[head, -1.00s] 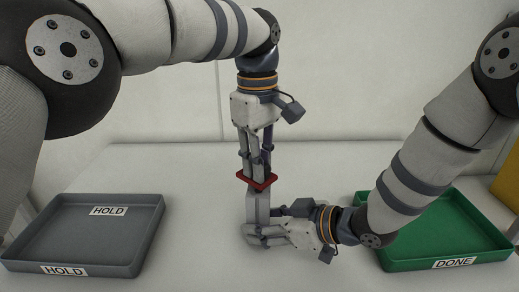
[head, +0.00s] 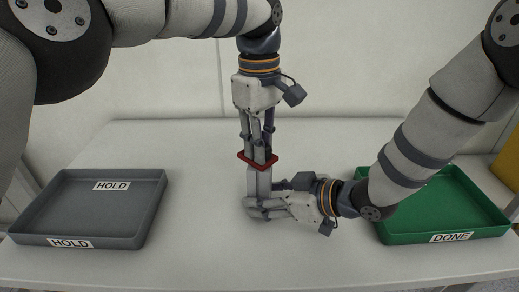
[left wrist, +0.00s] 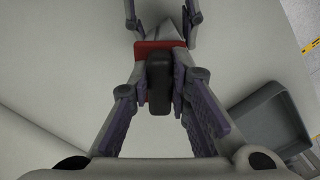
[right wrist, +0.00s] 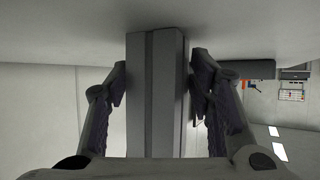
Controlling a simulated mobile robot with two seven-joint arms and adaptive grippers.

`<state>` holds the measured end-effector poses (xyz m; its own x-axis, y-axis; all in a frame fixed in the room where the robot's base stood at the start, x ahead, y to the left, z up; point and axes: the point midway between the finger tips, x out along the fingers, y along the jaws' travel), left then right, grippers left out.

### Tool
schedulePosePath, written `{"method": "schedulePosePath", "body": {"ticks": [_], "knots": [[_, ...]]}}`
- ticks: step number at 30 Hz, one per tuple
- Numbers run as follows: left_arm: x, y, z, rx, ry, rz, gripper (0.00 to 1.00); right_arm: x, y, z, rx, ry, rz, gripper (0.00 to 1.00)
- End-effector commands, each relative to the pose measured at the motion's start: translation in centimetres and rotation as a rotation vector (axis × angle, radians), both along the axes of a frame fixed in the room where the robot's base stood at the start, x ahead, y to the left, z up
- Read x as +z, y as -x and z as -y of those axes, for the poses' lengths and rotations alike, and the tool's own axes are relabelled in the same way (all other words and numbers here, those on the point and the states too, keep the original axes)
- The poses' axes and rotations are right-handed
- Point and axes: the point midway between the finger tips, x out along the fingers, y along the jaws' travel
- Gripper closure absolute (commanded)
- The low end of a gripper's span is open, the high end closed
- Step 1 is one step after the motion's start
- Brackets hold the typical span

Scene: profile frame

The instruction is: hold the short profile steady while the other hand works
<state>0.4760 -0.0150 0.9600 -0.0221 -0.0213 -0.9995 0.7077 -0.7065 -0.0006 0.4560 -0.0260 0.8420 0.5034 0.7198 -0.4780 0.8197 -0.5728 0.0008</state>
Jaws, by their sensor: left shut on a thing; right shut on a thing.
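The short profile (head: 259,184) is a grey bar standing upright on the table. In the right wrist view it shows as a grooved grey bar (right wrist: 155,100) between the fingers. My right gripper (head: 254,207) is shut on it from the right, near its foot. My left gripper (head: 258,150) points straight down above it, shut on a dark block (left wrist: 158,78). A red plate (head: 245,158) sits below the left fingertips at the profile's top; it also shows beside the dark block in the left wrist view (left wrist: 143,49). Whether the plate touches the profile, I cannot tell.
A grey tray marked HOLD (head: 85,217) stands at the left, with nothing in it. A green tray marked DONE (head: 470,207) stands at the right, partly behind my right arm. The white table (head: 200,160) is clear between the trays and the grippers.

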Motion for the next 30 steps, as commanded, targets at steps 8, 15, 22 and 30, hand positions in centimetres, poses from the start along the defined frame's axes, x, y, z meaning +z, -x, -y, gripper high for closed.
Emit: {"method": "schedulePosePath", "body": {"ticks": [8,15,22,30], "knots": [[3.0,-0.3,0.0,-0.001,0.000,0.001,1.00,-0.1,0.0,0.0,-0.001,0.002,-0.004,0.68],[5.2,-0.3,0.1,0.000,0.000,0.001,1.00,-0.1,0.0,0.0,0.000,0.002,-0.002,0.78],[7.2,-0.4,0.0,0.005,0.001,0.001,1.00,-0.1,0.0,0.0,0.000,0.002,-0.002,0.78],[8.3,-0.1,0.0,-0.001,0.001,0.000,1.00,-0.1,0.0,0.0,0.000,0.001,-0.002,0.78]]}}
